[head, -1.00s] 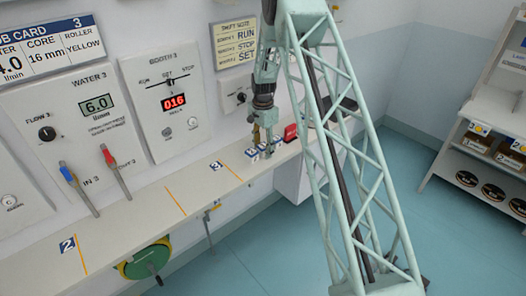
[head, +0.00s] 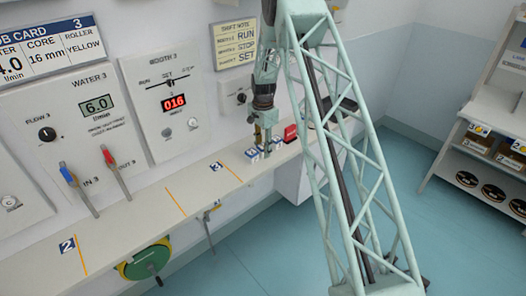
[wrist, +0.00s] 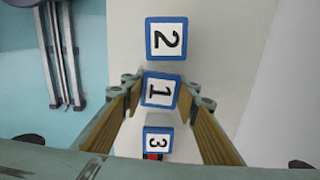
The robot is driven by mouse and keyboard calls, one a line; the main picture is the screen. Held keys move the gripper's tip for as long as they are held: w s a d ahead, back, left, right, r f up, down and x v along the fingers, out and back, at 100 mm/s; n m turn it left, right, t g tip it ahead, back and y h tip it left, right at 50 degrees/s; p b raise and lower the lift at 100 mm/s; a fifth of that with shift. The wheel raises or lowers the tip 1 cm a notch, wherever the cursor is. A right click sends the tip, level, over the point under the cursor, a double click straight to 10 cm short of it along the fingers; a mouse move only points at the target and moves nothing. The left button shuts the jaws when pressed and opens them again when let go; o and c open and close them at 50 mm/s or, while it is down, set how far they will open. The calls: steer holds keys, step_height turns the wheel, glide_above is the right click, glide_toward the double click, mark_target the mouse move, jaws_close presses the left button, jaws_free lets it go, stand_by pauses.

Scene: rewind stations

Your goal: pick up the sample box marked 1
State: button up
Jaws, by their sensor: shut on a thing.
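The sample box marked 1 (wrist: 161,90) is a small blue-edged block with a white face, in the middle of a row in the wrist view. My gripper (wrist: 159,92) has one finger on each side of it and is shut on it. Box 2 (wrist: 166,39) is just above it in that view and box 3 (wrist: 157,140) just below, both outside the fingers. In the head view my gripper (head: 263,143) is down at the boxes on the shelf; their numbers are too small to read there. I cannot tell whether box 1 is clear of the shelf.
The narrow white shelf (head: 140,216) runs along the wall panels, with orange lines and number labels. A red object (head: 291,133) lies just beyond the boxes. A green reel (head: 148,261) hangs below the shelf. A rack (head: 487,140) with boxes stands at the right.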

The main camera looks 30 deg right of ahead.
steer(key=shift+r, duration=0.15)
steer(key=shift+r, duration=4.85)
